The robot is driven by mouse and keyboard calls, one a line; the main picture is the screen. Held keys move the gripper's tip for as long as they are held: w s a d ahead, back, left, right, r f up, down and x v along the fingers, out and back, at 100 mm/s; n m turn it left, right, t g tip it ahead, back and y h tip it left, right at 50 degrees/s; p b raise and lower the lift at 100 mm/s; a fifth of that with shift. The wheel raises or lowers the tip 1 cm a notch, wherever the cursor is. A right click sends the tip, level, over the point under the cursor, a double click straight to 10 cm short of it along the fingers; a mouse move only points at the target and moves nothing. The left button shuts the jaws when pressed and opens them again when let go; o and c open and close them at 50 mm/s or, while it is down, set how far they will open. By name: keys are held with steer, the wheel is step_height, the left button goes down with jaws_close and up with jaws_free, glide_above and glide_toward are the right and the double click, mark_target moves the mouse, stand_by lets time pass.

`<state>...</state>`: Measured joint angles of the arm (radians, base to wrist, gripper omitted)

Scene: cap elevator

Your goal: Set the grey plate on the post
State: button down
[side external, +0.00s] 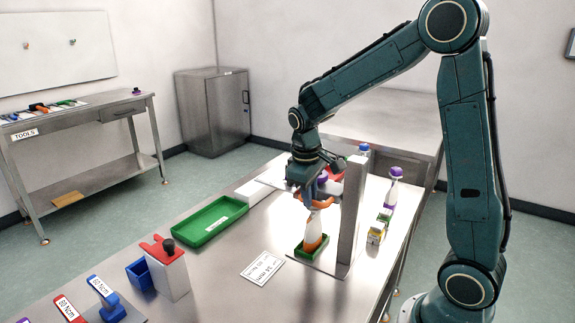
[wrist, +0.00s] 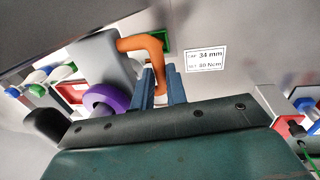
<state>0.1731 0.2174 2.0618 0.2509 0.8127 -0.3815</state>
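The tall metal post (side external: 350,215) stands upright on the table, just right of my gripper (side external: 311,192). In the wrist view the blue fingers of my gripper (wrist: 161,88) are on both sides of a bent orange handle (wrist: 143,43) and appear closed on it. I cannot tell whether this grey piece is the plate or the post. A white and orange bottle (side external: 313,232) stands in a small green tray (side external: 311,249) below my gripper.
A large green tray (side external: 213,222) and a label card (side external: 263,268) lie left of the bottle. A red-topped white box (side external: 168,270) and blue tools (side external: 106,298) are at the front left. A purple-capped bottle (side external: 392,188) stands right of the post.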

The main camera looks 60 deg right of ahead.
steer(key=shift+w+r, duration=0.1)
steer(key=shift+r, duration=2.5)
steer(key=c, duration=1.4)
jaws_free()
step_height(320, 180, up, 13)
steer(key=a, duration=0.2)
steer(key=shift+a+r, duration=0.2)
steer(key=shift+s, duration=0.25)
